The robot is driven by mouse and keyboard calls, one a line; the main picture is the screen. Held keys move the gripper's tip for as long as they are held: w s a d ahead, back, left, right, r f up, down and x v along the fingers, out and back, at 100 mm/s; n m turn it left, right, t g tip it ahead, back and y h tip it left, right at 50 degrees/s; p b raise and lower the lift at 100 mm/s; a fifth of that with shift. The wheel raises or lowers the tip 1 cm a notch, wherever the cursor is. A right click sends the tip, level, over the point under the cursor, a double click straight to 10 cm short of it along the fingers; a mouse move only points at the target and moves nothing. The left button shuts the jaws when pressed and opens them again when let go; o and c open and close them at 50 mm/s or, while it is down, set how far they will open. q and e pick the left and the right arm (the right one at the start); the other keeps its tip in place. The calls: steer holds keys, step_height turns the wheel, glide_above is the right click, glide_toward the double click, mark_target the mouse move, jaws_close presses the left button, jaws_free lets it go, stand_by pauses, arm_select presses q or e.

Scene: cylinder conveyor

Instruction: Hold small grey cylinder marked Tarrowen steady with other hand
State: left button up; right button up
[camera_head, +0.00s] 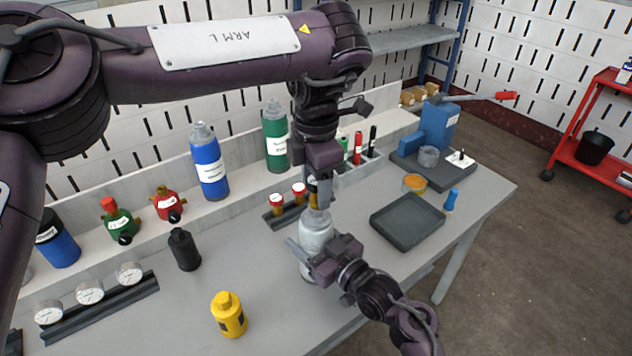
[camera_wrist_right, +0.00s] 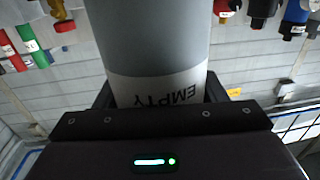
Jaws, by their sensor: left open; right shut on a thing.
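The small grey cylinder (camera_head: 316,232) stands upright on the bench, with a brass valve (camera_head: 313,194) at its top. My right gripper (camera_head: 314,258) is shut around its body from the front right. In the right wrist view the grey cylinder (camera_wrist_right: 150,40) fills the space between the fingers; a white label there reads EMPTY, upside down. The name Tarrowen cannot be read in either view. My left gripper (camera_head: 320,190) points down from above, open, with its fingers at the valve. Whether they touch the valve I cannot tell, as the fingers partly hide it.
Two red-topped gauges or valves on a dark rack (camera_head: 284,212) stand close behind left. A black bottle (camera_head: 184,250) and a yellow cylinder (camera_head: 229,314) stand to the left. A dark tray (camera_head: 407,222) lies to the right. The bench front between yellow cylinder and right arm is clear.

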arm_select(q)
steer(key=m, duration=0.3)
stand_by(0.4)
steer(key=shift+f, duration=1.25)
steer(key=c, duration=1.1)
steer(key=n, duration=0.5)
steer(key=shift+n, duration=0.3)
